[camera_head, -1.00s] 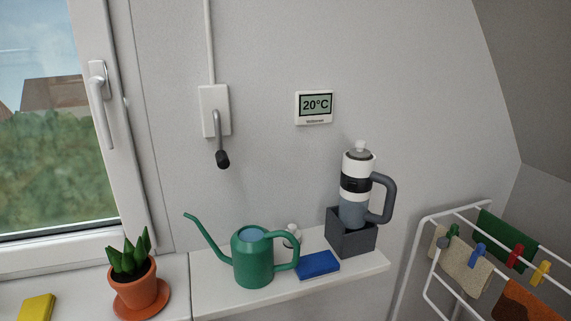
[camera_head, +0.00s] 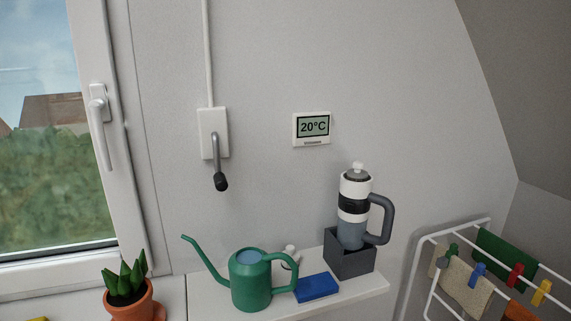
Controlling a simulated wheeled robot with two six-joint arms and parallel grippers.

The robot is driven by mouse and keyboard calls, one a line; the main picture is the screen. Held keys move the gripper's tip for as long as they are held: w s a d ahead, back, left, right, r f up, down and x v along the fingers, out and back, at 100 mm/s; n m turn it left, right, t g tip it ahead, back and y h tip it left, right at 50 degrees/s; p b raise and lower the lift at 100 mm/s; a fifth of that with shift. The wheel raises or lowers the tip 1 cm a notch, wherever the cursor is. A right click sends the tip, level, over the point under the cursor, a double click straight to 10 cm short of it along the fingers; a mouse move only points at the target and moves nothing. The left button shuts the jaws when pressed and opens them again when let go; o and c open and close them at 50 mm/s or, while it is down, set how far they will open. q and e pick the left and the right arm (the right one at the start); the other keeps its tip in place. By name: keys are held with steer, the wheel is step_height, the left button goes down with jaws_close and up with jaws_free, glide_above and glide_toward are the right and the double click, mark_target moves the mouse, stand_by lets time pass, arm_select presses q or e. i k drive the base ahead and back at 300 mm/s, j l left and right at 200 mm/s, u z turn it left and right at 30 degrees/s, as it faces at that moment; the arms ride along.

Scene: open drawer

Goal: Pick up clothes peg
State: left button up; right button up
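Several clothes pegs sit on the white drying rack at the lower right. Neither of my grippers is in view.
A white shelf (camera_head: 362,289) holds a green watering can (camera_head: 250,282), a blue block (camera_head: 317,287) and a bottle (camera_head: 353,206) in a dark box (camera_head: 349,262). A potted plant (camera_head: 130,298) stands left. The rack frame (camera_head: 405,290) is beside the shelf.

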mark_target(545, 286)
steer(key=z, duration=1.75)
